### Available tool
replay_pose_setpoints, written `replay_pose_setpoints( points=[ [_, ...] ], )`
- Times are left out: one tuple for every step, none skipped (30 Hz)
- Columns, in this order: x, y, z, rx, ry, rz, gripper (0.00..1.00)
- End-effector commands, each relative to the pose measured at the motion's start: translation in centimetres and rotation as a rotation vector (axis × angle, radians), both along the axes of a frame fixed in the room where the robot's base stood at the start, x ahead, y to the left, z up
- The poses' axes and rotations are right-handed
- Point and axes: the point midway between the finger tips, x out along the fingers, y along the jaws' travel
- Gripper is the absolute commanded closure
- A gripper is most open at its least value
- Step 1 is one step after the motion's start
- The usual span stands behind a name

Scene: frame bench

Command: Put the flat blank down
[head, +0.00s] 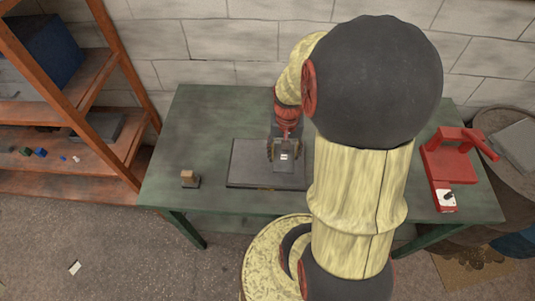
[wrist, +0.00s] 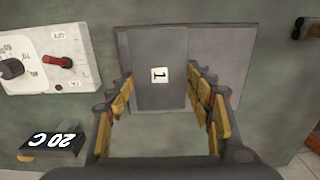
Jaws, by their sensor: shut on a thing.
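The flat blank (wrist: 160,45) is a grey plate with a white tag marked 1, between the two fingers of my gripper (wrist: 160,92) in the wrist view. My gripper is shut on it. In the head view my gripper (head: 284,148) is above the right part of a dark flat plate (head: 250,168) on the bench, and the blank (head: 284,163) shows its white tag there. The larger plate (wrist: 222,55) is behind the blank in the wrist view. I cannot tell whether the blank touches it.
The green bench (head: 200,125) has free room at left, around a small block with a tan top (head: 189,179). A red fixture (head: 447,165) stands at right. An orange shelf (head: 125,60) stands left.

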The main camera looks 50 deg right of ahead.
Motion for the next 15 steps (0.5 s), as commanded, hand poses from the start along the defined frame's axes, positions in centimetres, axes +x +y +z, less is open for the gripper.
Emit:
replay_pose_setpoints(
  points=[
    [1.2, 0.0, -0.7, 0.002, 0.001, 0.004, 0.78],
    [1.9, -0.1, -1.0, 0.002, 0.001, 0.005, 0.78],
    [2.8, -0.1, -1.4, 0.002, 0.001, 0.004, 0.78],
    [3.4, -0.2, -1.7, 0.001, 0.001, 0.004, 0.78],
    [3.8, -0.2, -2.3, 0.002, 0.003, 0.004, 0.78],
    [4.4, -0.3, -3.1, 0.002, 0.003, 0.003, 0.78],
    [4.8, -0.3, -3.6, 0.002, 0.003, 0.002, 0.78],
    [5.2, -0.3, -4.2, 0.002, 0.003, 0.002, 0.78],
    [5.8, -0.4, -4.7, 0.001, 0.002, 0.002, 0.78],
    [6.1, -0.4, -5.1, 0.002, 0.003, 0.002, 0.78],
    [6.4, -0.4, -5.4, 0.001, 0.002, 0.002, 0.78],
    [6.7, -0.5, -5.7, 0.0, 0.0, 0.001, 0.78],
    [6.9, -0.5, -6.0, -0.001, -0.001, 0.001, 0.78],
    [7.1, -0.5, -6.1, -0.001, -0.001, 0.0, 0.78],
    [7.2, -0.6, -6.3, -0.001, -0.001, 0.0, 0.78]
  ],
)
